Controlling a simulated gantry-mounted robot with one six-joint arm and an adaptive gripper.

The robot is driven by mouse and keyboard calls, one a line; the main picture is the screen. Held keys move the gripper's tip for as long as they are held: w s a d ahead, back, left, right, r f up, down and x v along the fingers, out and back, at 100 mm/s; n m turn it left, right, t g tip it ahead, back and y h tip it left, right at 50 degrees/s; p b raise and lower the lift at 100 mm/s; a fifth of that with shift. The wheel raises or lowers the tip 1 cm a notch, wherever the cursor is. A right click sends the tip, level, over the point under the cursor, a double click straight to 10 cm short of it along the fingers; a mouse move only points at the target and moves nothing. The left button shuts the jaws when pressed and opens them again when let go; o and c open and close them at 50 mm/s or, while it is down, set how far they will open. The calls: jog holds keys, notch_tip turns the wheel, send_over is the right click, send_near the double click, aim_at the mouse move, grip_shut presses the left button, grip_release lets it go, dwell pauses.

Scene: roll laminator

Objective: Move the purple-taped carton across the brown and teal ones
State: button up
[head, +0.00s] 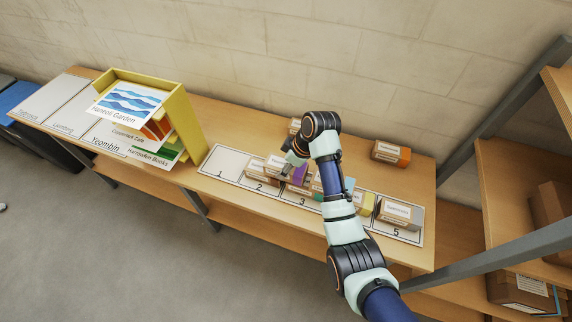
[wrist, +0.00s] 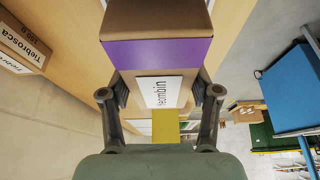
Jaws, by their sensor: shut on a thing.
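The purple-taped carton (head: 300,174) is around the middle of the numbered strip in the head view, partly hidden by my arm. My gripper (head: 289,168) is shut on it. In the wrist view the purple band (wrist: 157,52) is just beyond the fingertips of my gripper (wrist: 160,95), and a white "Yeombin" label shows between them. A brown carton (head: 256,170) with a white label stands to the left, by slot 2. A teal-marked carton (head: 318,184) is to the right, mostly hidden by my arm. I cannot tell whether the held carton touches the strip.
Slot 1 (head: 222,164) is empty. A yellow-taped carton (head: 364,203) and a grey-ended carton (head: 398,213) stand at the strip's right. An orange-ended carton (head: 390,153) lies behind. A yellow sign holder (head: 183,115) rises at the left; a metal shelf frame (head: 486,265) stands at the right.

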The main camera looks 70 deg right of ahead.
jog(key=shift+f, duration=0.3)
jog(key=o, duration=1.4)
jog(key=shift+o, duration=0.2)
jog(key=v, duration=0.7)
jog(key=shift+s+r, duration=0.15)
jog(key=shift+r, duration=0.05)
